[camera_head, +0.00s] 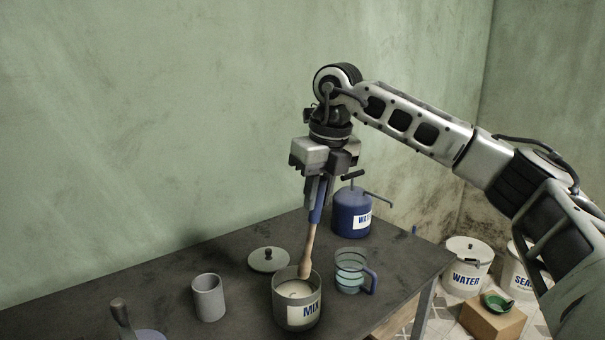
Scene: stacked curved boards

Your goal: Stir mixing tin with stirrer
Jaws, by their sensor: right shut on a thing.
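The mixing tin (285,312) is a grey pot with a "MIX" label near the front of the dark table. Pale contents show inside it. The stirrer (308,250) is a wooden stick with a blue upper part. My right gripper (318,198) points down above the tin and is shut on the stirrer's blue upper end. My left gripper is not in view.
A glass mug (351,272) stands close right of the tin, and a blue water can (350,215) behind it. A lid (268,260) lies behind the tin. A grey cup (209,298) stands left. Labelled buckets (467,262) stand beyond the table's right edge.

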